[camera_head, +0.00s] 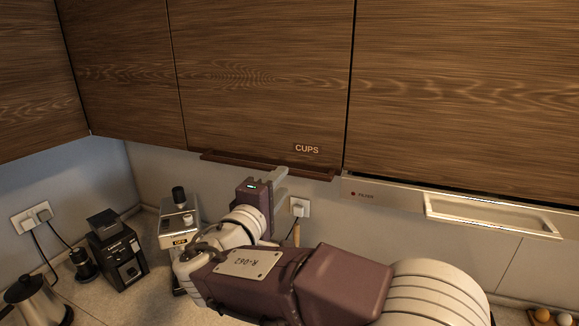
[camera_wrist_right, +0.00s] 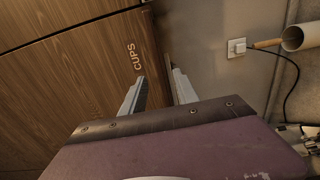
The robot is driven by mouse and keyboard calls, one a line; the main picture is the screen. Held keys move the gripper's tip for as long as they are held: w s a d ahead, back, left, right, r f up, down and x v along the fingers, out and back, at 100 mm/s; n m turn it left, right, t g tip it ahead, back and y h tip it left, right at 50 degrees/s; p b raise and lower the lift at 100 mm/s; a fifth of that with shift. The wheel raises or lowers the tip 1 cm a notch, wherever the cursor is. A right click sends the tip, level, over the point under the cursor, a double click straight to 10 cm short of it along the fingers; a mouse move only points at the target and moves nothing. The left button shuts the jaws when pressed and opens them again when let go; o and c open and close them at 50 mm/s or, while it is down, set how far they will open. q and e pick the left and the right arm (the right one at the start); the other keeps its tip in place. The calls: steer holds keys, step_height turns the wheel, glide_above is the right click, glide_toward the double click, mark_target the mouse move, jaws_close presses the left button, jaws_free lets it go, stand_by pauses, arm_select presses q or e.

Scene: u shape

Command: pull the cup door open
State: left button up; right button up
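The cup door (camera_head: 265,75) is a brown wood-grain upper cabinet door labelled CUPS, and it looks closed. Its dark brown handle (camera_head: 230,163) runs along the bottom edge. My right gripper (camera_head: 277,173) is just below the handle, fingers pointing up. In the right wrist view my right gripper (camera_wrist_right: 158,76) has its two fingers apart. The cup door (camera_wrist_right: 85,85) shows to the left there, and its lower edge lies near the gap between the fingers. I cannot tell whether the fingers touch the handle. My left gripper is not in view.
A range hood panel (camera_head: 390,195) with a pale pull-out frame is right of the handle. A wall socket (camera_head: 299,207) is behind my arm.

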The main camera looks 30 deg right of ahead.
mark_target(289, 175)
steer(key=p+x, duration=0.2)
steer(key=x, duration=0.4)
steer(key=shift+w+r+p, duration=0.1)
steer(key=shift+w+p, duration=0.15)
steer(key=shift+p, duration=0.1)
steer(key=shift+s+d, duration=0.1)
steer(key=shift+d, duration=0.25)
steer(key=shift+a, duration=0.2)
steer(key=shift+c, duration=0.6)
steer(key=shift+w, duration=0.25)
jaws_close()
steer(key=shift+f, duration=0.2)
